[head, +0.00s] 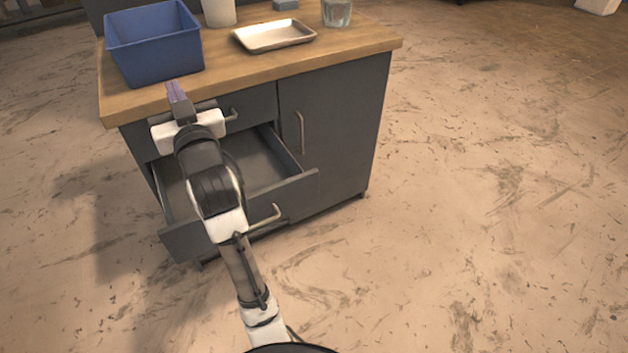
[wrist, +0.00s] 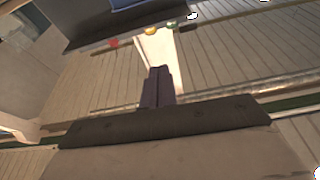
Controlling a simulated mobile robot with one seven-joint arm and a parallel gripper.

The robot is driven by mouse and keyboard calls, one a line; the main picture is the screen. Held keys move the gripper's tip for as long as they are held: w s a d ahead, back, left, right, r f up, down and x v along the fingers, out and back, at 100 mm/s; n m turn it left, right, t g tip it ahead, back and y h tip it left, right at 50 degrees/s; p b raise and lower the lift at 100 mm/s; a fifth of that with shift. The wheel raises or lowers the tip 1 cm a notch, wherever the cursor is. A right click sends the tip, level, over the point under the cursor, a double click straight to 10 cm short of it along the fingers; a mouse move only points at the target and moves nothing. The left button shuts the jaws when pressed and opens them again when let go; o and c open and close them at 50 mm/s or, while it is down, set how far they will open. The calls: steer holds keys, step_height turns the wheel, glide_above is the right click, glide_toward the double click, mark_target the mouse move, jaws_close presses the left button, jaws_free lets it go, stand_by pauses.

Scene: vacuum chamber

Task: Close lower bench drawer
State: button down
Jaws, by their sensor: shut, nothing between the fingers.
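The lower bench drawer (head: 300,188) is pulled well out of the grey bench in the head view. Its inside looks empty where I can see it, and its bar handle (head: 266,216) is on the front panel. My arm passes over the drawer and hides part of its front and inside. My gripper (head: 176,92) is shut and empty, above the drawer, near the bench top's front edge below the blue bin. In the wrist view the shut fingers (wrist: 159,86) point away with nothing between them. The drawer cannot be made out in the wrist view.
The upper drawer, with its handle (head: 231,115), looks shut. A cupboard door (head: 335,130) is shut at the right. On the wooden bench top (head: 225,75) are a blue bin (head: 155,45), a metal tray (head: 274,36) and a glass (head: 337,13). The floor right of the bench is clear.

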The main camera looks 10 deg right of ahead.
steer(key=w+d+f+m+g+h+p, duration=0.1)
steer(key=w+d+f+m+g+h, duration=0.2)
steer(key=d+f, duration=0.5)
steer(key=m+y, duration=0.2)
steer(key=m, duration=1.2)
glide_toward(302, 179)
steer(key=shift+m, duration=0.3)
steer(key=p+x, duration=0.3)
steer(key=x, duration=0.4)
steer(key=shift+r, duration=0.1)
